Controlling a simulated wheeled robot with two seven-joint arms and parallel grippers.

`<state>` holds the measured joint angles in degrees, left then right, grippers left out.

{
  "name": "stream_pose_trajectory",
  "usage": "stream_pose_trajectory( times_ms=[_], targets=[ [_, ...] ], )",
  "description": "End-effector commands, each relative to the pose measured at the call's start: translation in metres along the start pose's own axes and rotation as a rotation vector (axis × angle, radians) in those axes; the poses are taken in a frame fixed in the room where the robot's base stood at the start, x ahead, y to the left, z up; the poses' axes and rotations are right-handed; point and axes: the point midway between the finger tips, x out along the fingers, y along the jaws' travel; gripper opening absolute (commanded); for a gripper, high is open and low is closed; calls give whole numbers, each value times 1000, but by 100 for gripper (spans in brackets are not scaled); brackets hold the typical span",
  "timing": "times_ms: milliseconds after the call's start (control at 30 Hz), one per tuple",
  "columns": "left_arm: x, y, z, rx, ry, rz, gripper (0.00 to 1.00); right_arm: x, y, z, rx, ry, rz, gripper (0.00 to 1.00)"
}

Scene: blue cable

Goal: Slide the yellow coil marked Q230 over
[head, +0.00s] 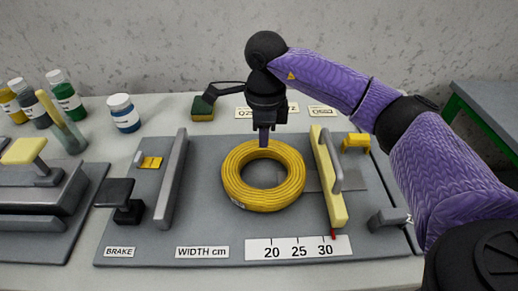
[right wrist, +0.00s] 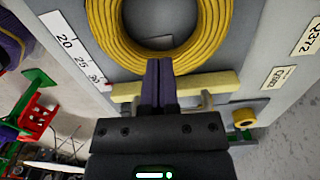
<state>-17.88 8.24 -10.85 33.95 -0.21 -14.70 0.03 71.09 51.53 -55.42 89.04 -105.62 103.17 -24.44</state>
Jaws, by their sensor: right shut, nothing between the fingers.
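A yellow coil of cable (head: 284,192) lies flat on the grey board (head: 205,215), between a grey upright bar (head: 171,180) on its left and a yellow bar with a grey handle (head: 328,185) on its right. I cannot read a Q230 mark on it. My right gripper (head: 264,143) is shut and empty, pointing down at the coil's far rim. In the right wrist view the closed fingers (right wrist: 158,65) overlap the near part of the coil (right wrist: 100,35); I cannot tell whether they touch it. My left gripper is not in view.
A width scale (head: 298,249) reading 20, 25, 30 lies at the board's front, with a red pointer near 30. A black brake lever (head: 117,196) stands at left. Bottles (head: 64,94) and a jar (head: 123,113) stand at back left, a sponge (head: 202,108) and label cards (head: 322,112) behind the board.

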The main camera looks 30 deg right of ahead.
Motion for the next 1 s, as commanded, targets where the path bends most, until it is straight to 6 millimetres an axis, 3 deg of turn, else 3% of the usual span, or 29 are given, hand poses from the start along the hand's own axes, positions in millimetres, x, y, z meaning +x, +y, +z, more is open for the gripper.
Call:
stream_pose_trajectory(
  times_ms=[167,567,733,1000],
  targets=[
    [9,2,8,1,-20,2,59,19,-1,-2,-2,13,-7,0],
    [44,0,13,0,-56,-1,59,108,-1,-3,-1,12,-2,0],
    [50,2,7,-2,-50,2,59,102,-2,27,-3,6,-7,0],
    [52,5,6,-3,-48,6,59,99,-1,38,-1,8,-7,0]
  ],
)
